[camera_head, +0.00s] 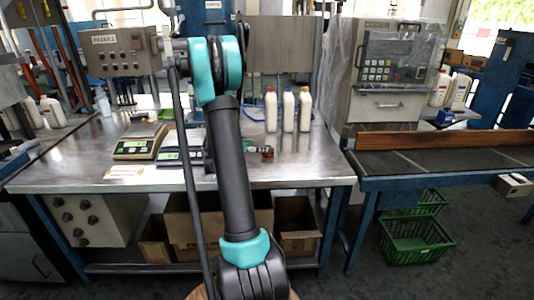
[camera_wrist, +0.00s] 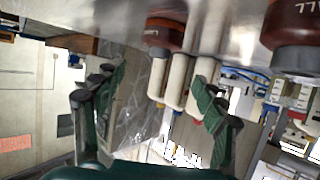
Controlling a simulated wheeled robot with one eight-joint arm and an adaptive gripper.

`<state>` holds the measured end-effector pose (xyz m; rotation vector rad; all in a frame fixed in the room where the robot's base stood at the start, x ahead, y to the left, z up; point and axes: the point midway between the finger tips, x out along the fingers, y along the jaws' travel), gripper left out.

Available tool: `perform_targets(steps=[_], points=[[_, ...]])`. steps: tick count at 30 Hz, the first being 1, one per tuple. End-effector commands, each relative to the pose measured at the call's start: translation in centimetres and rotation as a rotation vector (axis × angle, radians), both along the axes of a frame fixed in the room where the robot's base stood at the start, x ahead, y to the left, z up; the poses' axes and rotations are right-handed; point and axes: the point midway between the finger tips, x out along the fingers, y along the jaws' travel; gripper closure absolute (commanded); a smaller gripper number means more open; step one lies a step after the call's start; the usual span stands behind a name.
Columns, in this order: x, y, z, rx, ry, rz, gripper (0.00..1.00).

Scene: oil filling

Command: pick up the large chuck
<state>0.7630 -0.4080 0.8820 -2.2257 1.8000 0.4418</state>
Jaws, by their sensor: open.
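Two dark red-brown, grey-ended cylindrical pieces stand on the metal table in the wrist view, which is upside down. One chuck (camera_wrist: 165,32) is near the top middle, between and beyond my fingers. The other chuck (camera_wrist: 293,38) is at the right edge, looks bigger and bears light lettering. I cannot tell whether it is larger or only nearer. My gripper (camera_wrist: 158,85) is open, with nothing between its green fingers. In the head view a small red chuck (camera_head: 267,154) shows right of my arm, which hides most of the gripper and the table behind it.
Three white bottles (camera_head: 288,110) with coloured caps stand at the back of the metal table (camera_head: 310,168). Scales (camera_head: 139,147) stand left of my arm. A control cabinet (camera_head: 385,75) is right. The table's front right area is clear.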

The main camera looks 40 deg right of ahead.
Motion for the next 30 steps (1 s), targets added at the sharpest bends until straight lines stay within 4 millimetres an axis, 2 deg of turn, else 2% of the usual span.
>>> perform_targets(steps=[3,14,22,30], points=[[0.3,-1.7,-0.7,0.0,-0.001,-0.003,0.29],[0.8,-3.6,-1.8,0.001,0.0,0.0,0.29],[1.4,-6.8,-3.7,0.001,0.0,-0.002,0.29],[1.5,-7.2,-3.9,0.001,0.0,0.0,0.29]])
